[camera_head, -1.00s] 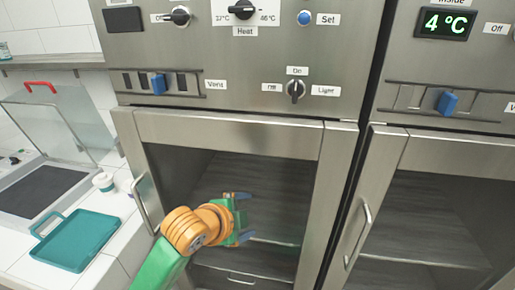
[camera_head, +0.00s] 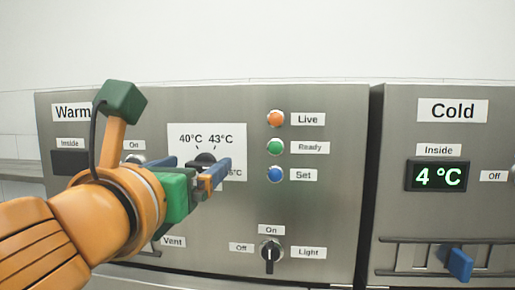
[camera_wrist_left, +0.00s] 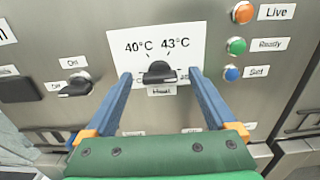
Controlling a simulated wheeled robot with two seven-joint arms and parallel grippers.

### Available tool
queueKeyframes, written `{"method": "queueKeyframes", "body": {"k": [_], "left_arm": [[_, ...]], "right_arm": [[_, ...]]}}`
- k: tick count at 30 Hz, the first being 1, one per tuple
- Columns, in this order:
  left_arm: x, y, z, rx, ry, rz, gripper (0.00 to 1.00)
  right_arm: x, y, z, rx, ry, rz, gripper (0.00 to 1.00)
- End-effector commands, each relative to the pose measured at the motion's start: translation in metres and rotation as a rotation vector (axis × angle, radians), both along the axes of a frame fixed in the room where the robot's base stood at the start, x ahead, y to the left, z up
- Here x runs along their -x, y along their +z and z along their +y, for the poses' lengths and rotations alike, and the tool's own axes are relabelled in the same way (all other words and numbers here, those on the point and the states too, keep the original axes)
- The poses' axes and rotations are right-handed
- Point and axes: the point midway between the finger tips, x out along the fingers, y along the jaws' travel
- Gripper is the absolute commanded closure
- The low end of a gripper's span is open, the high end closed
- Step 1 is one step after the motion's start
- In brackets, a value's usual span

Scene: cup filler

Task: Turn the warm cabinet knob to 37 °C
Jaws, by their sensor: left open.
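The warm cabinet's black heat knob (camera_head: 205,160) sits on a white dial plate (camera_head: 210,138) marked 40 °C and 43 °C, with a partly covered label at its right. In the left wrist view the knob (camera_wrist_left: 159,72) shows its grip lying roughly level; which end points to a mark I cannot tell. My left gripper (camera_head: 198,166) is open, its blue fingers on either side of the knob. In the left wrist view the gripper (camera_wrist_left: 160,75) has visible gaps on both sides of the knob. The 37 °C mark is hidden. My right gripper is not in view.
Orange Live (camera_head: 275,118), green Ready (camera_head: 275,147) and blue Set (camera_head: 275,174) buttons stand right of the dial. A light knob (camera_head: 271,252) is below. An on/off knob (camera_wrist_left: 76,86) is left of the dial. The cold cabinet display (camera_head: 437,176) reads 4 °C.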

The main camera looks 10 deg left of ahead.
Motion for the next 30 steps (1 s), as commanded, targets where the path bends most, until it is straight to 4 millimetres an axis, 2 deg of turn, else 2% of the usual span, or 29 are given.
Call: {"method": "queueKeyframes", "body": {"k": [3, 9, 18, 19, 30], "left_arm": [[-0.0081, 0.0003, -0.0002, 0.0, 0.0, 0.001, 0.1], [-0.0086, -0.001, -0.0005, 0.001, -0.001, -0.001, 0.1], [-0.0082, -0.0006, -0.0006, 0.002, -0.001, -0.002, 0.91], [-0.0082, -0.0006, -0.0006, 0.002, -0.001, -0.002, 0.96], [-0.008, -0.0012, -0.0005, 0.087, -0.002, -0.001, 0.96]], "right_arm": [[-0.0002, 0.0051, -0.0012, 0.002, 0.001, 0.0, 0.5], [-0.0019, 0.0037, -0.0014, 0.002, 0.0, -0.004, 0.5], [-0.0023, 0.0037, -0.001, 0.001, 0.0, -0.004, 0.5], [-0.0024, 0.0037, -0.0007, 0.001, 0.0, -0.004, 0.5], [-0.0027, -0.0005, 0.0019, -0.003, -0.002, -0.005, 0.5]]}}
